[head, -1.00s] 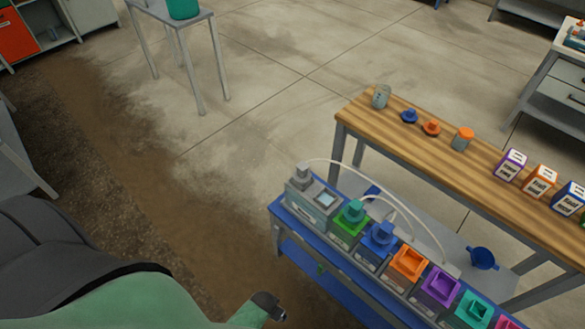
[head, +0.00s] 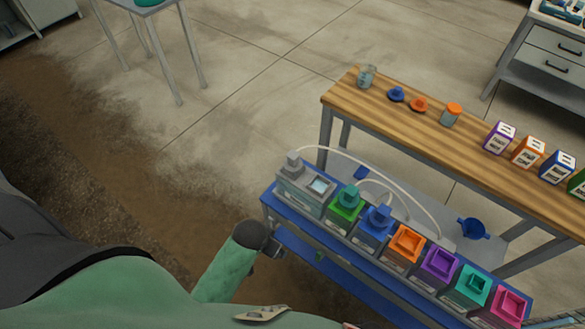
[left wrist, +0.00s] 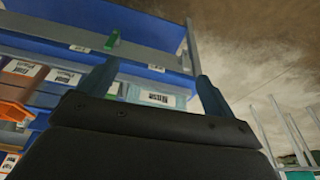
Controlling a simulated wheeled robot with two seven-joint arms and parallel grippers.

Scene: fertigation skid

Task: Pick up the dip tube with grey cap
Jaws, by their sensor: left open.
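A grey cap (head: 291,161) stands upright on the grey tank (head: 303,190) at the left end of the blue skid (head: 283,208). A white hose (head: 345,157) arches away to the right from near this cap. Any tube below the cap is hidden in the tank. My left gripper (head: 275,249) is low in front of the skid's left end, below and apart from the cap. In the left wrist view, its two fingers (left wrist: 155,87) are spread, with nothing visibly held between them. My right gripper is not in view.
Green-capped (head: 348,195) and blue-capped (head: 380,217) tanks stand beside the grey one, then open orange (head: 407,243), purple (head: 439,264), teal and pink ones. A wooden bench (head: 420,123) behind holds jars, caps and boxes. The floor left of the skid is clear.

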